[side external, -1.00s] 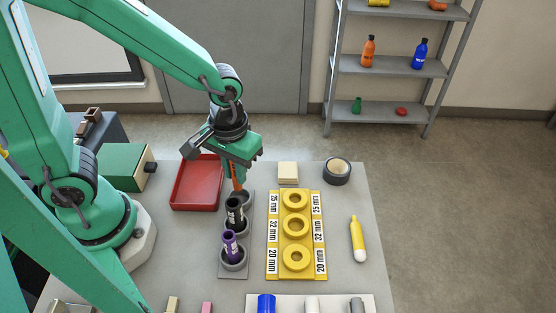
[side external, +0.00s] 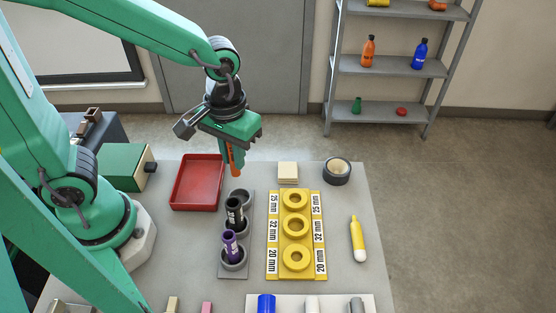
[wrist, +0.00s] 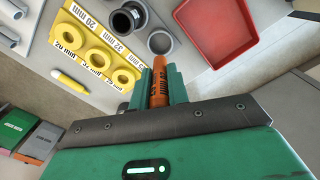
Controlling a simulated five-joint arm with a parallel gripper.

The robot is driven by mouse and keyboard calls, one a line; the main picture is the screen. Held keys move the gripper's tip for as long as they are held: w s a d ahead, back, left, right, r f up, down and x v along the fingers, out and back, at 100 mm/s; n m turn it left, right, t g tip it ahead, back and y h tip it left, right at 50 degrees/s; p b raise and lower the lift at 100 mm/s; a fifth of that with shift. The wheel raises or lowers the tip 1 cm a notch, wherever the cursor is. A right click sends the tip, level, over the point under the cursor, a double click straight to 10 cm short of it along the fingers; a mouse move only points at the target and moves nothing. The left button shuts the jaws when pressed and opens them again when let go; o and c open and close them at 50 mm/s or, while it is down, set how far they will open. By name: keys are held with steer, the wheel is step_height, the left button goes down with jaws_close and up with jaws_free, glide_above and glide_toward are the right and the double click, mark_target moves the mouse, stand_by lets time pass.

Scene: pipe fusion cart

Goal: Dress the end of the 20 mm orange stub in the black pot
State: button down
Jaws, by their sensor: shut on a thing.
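The orange stub (side external: 232,168) is upright in my gripper (side external: 231,157), hanging above the back end of the grey rack (side external: 225,271). In the wrist view the printed orange stub (wrist: 159,82) stands between the two green fingers of my gripper (wrist: 160,75), its end showing past the fingertips. The fingers are shut on it. The back cup (side external: 241,195) of the rack is empty. A green box (side external: 122,167) with a small black round part (side external: 151,167) on its right side stands at the left; I cannot tell whether that part is the black pot.
A black stub (side external: 234,211) and a purple stub (side external: 230,243) stand in the other rack cups. A red tray (side external: 197,204) lies left of the rack.

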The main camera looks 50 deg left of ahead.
steer(key=shift+w, duration=0.15)
steer(key=w+d, duration=0.5)
steer(key=w, duration=0.6)
steer(key=w+d+f, duration=0.1)
steer(key=w+d, duration=0.4)
steer(key=w, duration=0.6)
steer(key=shift+w, duration=0.15)
steer(key=shift+f, duration=0.2)
steer(key=shift+f, duration=2.35)
steer(key=shift+f, duration=1.45)
steer(key=shift+n, duration=1.7)
